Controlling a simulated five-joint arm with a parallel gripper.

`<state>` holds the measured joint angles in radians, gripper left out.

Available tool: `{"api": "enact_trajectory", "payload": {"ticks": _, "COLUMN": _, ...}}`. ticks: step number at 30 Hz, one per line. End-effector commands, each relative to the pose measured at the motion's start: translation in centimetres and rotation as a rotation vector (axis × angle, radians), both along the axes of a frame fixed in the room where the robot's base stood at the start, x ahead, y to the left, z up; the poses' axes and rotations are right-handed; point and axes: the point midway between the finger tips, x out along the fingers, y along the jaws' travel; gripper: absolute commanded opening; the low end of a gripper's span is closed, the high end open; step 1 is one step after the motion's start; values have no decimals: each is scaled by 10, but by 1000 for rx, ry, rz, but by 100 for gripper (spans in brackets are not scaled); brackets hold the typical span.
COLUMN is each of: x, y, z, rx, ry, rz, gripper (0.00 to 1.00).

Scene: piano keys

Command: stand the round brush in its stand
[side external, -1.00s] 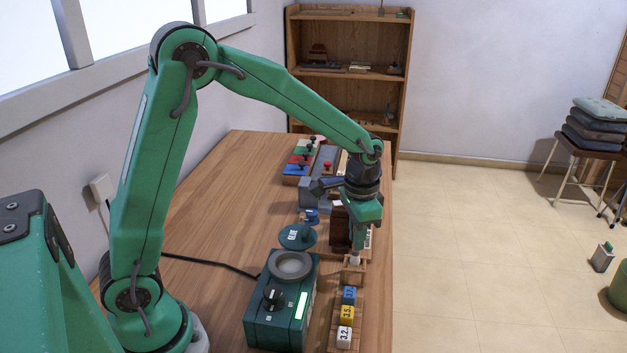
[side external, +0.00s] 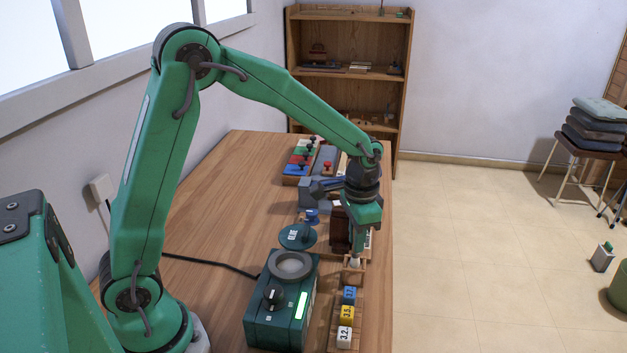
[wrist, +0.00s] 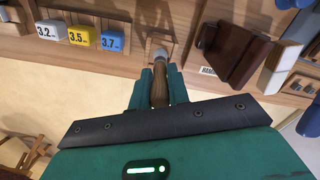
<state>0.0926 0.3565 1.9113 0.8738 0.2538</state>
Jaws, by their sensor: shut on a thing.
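The round brush (wrist: 159,85) has a brown handle and a pale, rounded head. My gripper (wrist: 161,86) is shut on its handle, with the head pointing away from the palm, down toward the stand. In the side view my gripper (side external: 355,252) points down just above the small wooden stand (side external: 353,273), and the brush's pale head (side external: 355,263) shows at the stand's top. The stand also shows in the wrist view (wrist: 170,33), partly behind the brush. I cannot tell whether the head is inside the stand or just over it.
Yellow, blue and white numbered blocks (side external: 347,313) sit on a wooden rack in front of the stand. A green device with a round dish (side external: 290,264) stands to the left. A dark brown block (side external: 339,232) is close behind. The table's left part is clear.

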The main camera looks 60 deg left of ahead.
Motion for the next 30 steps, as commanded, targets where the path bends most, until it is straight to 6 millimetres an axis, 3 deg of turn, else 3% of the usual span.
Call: {"api": "enact_trajectory", "payload": {"ticks": 30, "x": 0, "y": 0, "z": -8, "rx": 0, "ry": 0, "rz": 0, "gripper": 0}}
